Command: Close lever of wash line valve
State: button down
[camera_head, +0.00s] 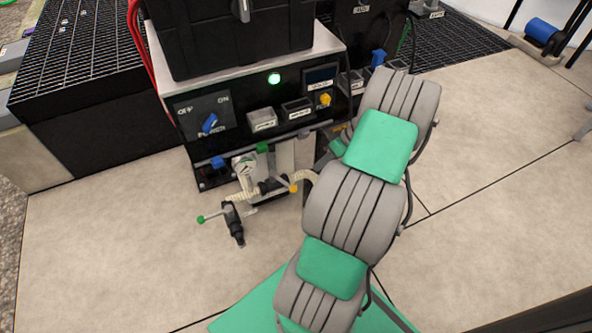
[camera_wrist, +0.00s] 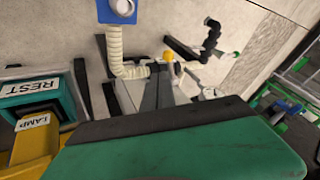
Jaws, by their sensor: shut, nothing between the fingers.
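In the head view a manifold stands at the low front of the black console. It has a black valve (camera_head: 232,222) with a green-tipped lever (camera_head: 201,219), a yellow-tipped lever (camera_head: 293,188), a ribbed cream hose and a round gauge (camera_head: 243,167). I cannot tell which lever belongs to the wash line valve. The wrist view shows the hose (camera_wrist: 115,45), the yellow tip (camera_wrist: 168,57) and the black valve (camera_wrist: 210,38) with its green tip (camera_wrist: 235,54). My gripper (camera_wrist: 158,76) is shut and empty, close to the yellow tip; contact is unclear. My arm hides it in the head view.
The console has a blue power knob (camera_head: 209,123), a lit green lamp (camera_head: 274,78) and a yellow button (camera_head: 325,99). A black box (camera_head: 230,35) sits on top. Floor in front is clear.

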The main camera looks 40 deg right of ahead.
aim_at(283, 182)
jog(key=b+x, duration=0.3)
jog(key=x, duration=0.7)
jog(key=shift+b, duration=0.4)
jog(key=shift+s+d, duration=0.1)
